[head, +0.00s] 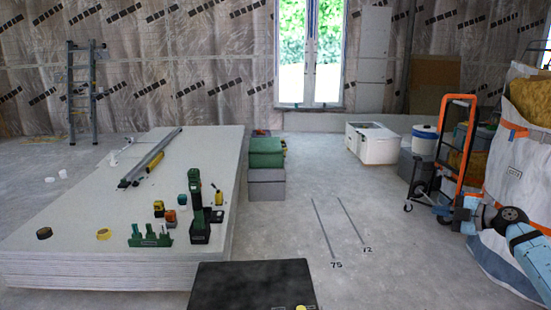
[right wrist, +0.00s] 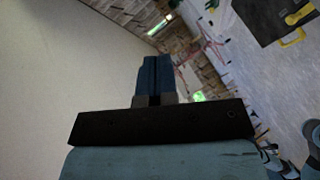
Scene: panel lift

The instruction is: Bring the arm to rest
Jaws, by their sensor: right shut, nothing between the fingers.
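My right arm comes in from the right edge of the head view, in front of a large white sack (head: 520,180). My left gripper does not show in either view.
An orange-framed hand truck (head: 459,140) stands right by the right gripper. A stack of panels (head: 95,268) with tools on top fills the left. A black case top (head: 240,285) is at the front. The floor between stack and hand truck is clear around two marked lines.

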